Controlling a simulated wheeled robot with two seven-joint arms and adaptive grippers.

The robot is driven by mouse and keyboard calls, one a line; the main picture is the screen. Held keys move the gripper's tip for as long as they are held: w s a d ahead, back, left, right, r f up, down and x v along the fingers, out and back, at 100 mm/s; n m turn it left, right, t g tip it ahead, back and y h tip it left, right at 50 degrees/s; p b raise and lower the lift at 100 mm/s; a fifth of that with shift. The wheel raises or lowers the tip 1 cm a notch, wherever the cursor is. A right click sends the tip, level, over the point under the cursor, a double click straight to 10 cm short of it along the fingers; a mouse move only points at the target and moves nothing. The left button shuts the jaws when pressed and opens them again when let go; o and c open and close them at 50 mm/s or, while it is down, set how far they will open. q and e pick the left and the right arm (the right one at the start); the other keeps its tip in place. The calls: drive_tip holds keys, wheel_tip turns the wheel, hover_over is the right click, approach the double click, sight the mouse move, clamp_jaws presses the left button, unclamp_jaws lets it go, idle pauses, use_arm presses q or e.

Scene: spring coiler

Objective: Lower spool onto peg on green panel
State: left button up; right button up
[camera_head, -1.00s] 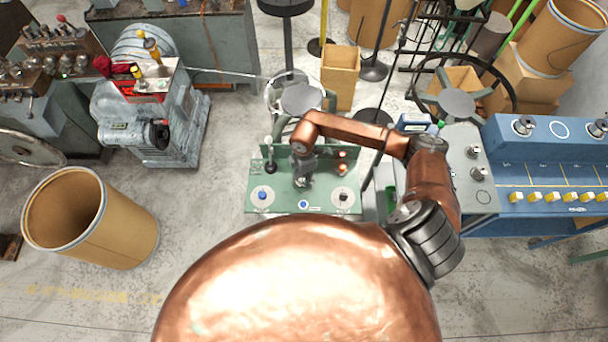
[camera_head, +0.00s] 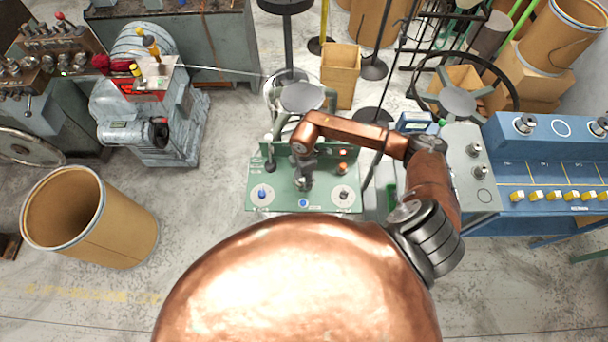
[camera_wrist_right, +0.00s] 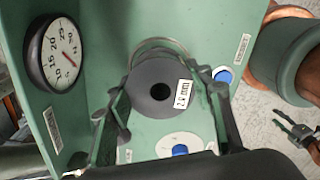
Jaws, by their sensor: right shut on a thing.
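The dark grey spool (camera_wrist_right: 160,92), with a "2.0 mm" label and a centre hole, sits between the fingers of my right gripper (camera_wrist_right: 168,108) in the right wrist view. The gripper is shut on it. The spool is over the green panel (camera_wrist_right: 95,75), which also shows in the head view (camera_head: 325,197). My right gripper (camera_head: 304,183) points down at the panel's middle there. The peg is not visible, and I cannot tell the gap below the spool. My left gripper (camera_wrist_right: 290,128) shows small at the wrist view's right edge, its fingers apart and empty.
A round gauge (camera_wrist_right: 52,55) stands on the upright plate beside the spool. A blue button (camera_wrist_right: 223,75) and a blue knob (camera_wrist_right: 180,150) are close by on the panel. A blue console (camera_head: 545,160) stands right, and a cardboard drum (camera_head: 110,225) at left.

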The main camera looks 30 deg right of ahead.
drive_tip(key=shift+f+b, duration=0.5)
drive_tip(key=shift+f, duration=0.45)
drive_tip(key=o, duration=1.6)
wheel_tip(320, 180, up, 12)
drive_tip(key=shift+r, duration=0.1)
